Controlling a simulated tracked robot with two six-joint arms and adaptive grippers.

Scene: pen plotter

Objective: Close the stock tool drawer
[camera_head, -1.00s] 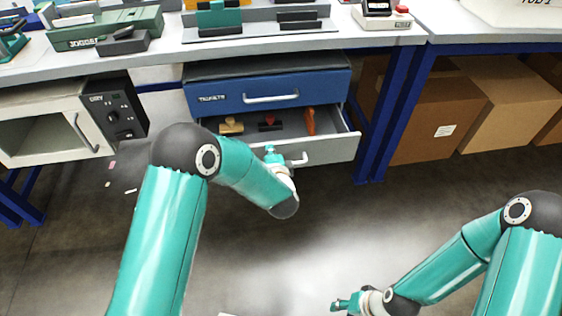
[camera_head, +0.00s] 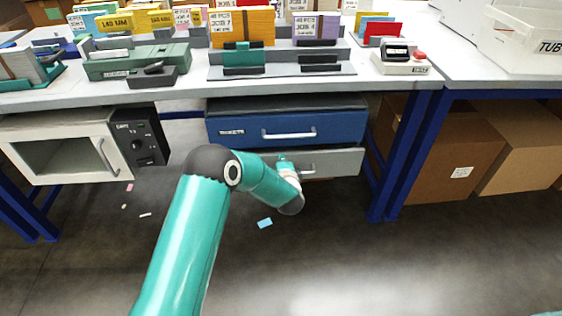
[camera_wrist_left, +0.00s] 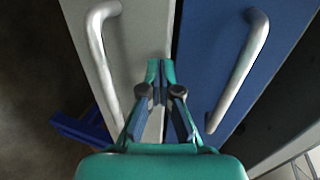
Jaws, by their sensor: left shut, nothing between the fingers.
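The grey lower drawer (camera_head: 338,161) sits under a blue drawer (camera_head: 345,124) below the workbench. Its inside does not show, and its front looks about in line with the blue one; I cannot tell whether it is fully flush. My left gripper (camera_head: 283,160) is at the grey front, beside its handle. In the left wrist view the gripper (camera_wrist_left: 161,68) is shut and empty, its tips at the grey front (camera_wrist_left: 139,35) near the blue edge, right of the grey handle (camera_wrist_left: 97,50). I cannot tell whether the tips touch. My right gripper is out of view.
The workbench top (camera_head: 190,95) carries trays, boxes and a small device (camera_head: 402,60). An oven-like appliance (camera_head: 70,145) stands left of the drawers. A blue table leg (camera_head: 405,155) and cardboard boxes (camera_head: 450,150) are at the right. The floor in front is mostly open.

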